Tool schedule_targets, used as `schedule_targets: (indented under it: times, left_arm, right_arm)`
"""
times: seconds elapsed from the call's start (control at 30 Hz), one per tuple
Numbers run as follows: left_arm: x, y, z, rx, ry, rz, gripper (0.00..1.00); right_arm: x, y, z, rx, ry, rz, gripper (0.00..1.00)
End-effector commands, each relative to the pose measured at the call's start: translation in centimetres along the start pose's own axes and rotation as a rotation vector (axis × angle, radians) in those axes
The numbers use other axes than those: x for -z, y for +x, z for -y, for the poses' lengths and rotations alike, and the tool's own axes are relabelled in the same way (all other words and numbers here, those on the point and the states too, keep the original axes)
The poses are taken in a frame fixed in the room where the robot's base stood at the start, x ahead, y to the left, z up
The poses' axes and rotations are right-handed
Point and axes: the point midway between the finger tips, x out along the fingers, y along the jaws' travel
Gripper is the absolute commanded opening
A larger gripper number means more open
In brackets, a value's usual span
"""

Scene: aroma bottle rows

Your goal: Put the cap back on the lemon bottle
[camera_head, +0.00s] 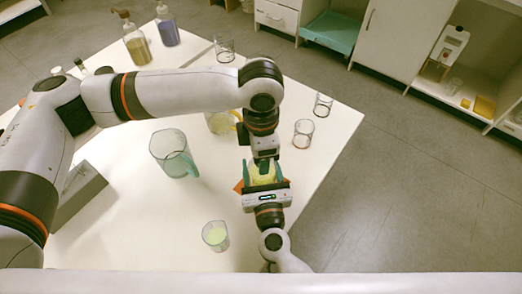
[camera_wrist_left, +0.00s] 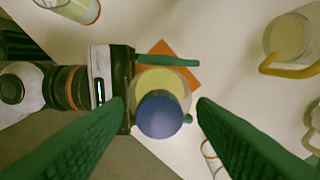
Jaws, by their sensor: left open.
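The lemon bottle, a clear vessel with pale yellow liquid, shows in the left wrist view (camera_wrist_left: 172,80) and in the head view (camera_head: 263,178). A round blue cap (camera_wrist_left: 160,115) sits over its top, seen from above; whether it is fully seated I cannot tell. My left gripper (camera_head: 263,163) is above the bottle. Its green fingers (camera_wrist_left: 160,108) are open on either side of the cap, apart from it. My right gripper (camera_head: 265,184) comes from the near side, its teal fingers closed around the bottle's body. The cap is hidden in the head view.
An orange mat (camera_wrist_left: 158,48) lies under the bottle. A yellow-handled jug (camera_head: 219,122), a teal-handled jug (camera_head: 171,150), a small glass of pale liquid (camera_head: 215,236) and empty glasses (camera_head: 303,132) stand around on the white table. A grey box (camera_head: 80,190) is at left. The table's right edge is close.

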Motion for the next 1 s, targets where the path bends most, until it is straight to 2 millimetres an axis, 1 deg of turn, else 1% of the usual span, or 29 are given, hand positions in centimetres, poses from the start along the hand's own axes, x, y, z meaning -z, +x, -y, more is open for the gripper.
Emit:
schedule_targets:
  times: [0.13,0.3,0.37,0.43,0.73,0.87,0.97,1.0]
  left_arm:
    - [0.0,-1.2,0.1,0.003,0.001,-0.001,0.52]
    - [0.0,-3.6,0.1,0.003,0.001,-0.001,0.52]
    - [0.0,-4.2,0.0,0.001,0.001,-0.002,0.52]
    - [0.0,-4.4,0.0,0.001,0.001,0.000,0.52]
    - [0.0,-4.4,0.0,0.000,-0.014,0.000,0.50]
    - [0.0,-4.5,0.0,0.000,-0.120,0.000,0.50]
    - [0.0,-4.7,0.0,0.001,-0.293,0.000,0.50]
    - [0.1,-4.7,0.0,0.001,-0.380,0.000,0.50]
  right_arm:
    - [-0.1,0.0,0.0,0.000,0.000,0.002,0.00]
    - [-0.1,0.0,0.0,0.000,0.000,0.002,0.00]
    - [-0.1,0.0,0.0,0.000,0.000,0.002,0.00]
    - [-0.1,0.0,0.0,0.000,0.000,0.002,0.00]
    - [-0.1,0.0,0.0,0.000,0.000,0.002,0.00]
    - [-0.1,0.0,0.0,0.000,0.000,0.002,0.00]
    - [-0.1,0.0,0.0,0.000,0.000,0.001,0.00]
    - [-0.1,0.0,0.0,0.000,0.000,0.001,0.00]
